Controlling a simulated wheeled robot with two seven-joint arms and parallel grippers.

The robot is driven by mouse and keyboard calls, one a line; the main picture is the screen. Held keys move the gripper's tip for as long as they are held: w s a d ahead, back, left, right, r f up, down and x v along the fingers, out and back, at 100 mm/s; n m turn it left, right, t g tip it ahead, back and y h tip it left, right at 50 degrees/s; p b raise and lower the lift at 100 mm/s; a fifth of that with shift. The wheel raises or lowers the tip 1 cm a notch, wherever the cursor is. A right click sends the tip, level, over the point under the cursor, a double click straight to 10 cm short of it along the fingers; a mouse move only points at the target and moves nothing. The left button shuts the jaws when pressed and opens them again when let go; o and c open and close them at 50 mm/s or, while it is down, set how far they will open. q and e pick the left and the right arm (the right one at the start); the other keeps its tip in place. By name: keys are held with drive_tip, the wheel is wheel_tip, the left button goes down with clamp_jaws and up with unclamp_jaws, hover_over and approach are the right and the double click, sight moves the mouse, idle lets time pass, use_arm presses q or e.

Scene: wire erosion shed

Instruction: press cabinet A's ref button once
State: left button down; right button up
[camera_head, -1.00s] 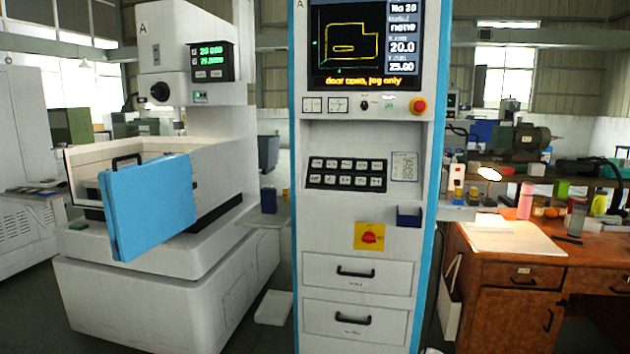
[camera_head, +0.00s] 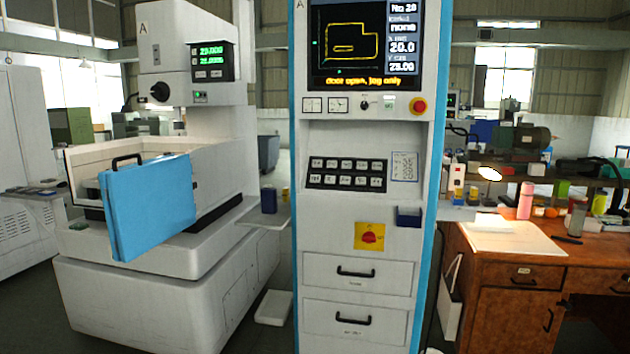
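Cabinet A (camera_head: 318,228) stands upright in front of me, white with blue edges and a letter A at its top left. Its screen (camera_head: 345,45) shows a yellow outline and the text "door open, jog only". Below the screen are small dials, a black knob, a small green-marked button and a red stop button (camera_head: 417,106). A black keypad (camera_head: 346,174) with two rows of pale buttons sits in the recess; its labels are too small to read, so I cannot tell which is ref. Neither of my grippers is in view.
Machine A (camera_head: 180,255) stands at the left with its blue door (camera_head: 150,208) open. A wooden desk (camera_head: 525,300) with a pink bottle (camera_head: 525,200) and papers is at the right. A yellow plate with a red switch (camera_head: 369,236) and a dark blue bin (camera_head: 409,216) are below the keypad.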

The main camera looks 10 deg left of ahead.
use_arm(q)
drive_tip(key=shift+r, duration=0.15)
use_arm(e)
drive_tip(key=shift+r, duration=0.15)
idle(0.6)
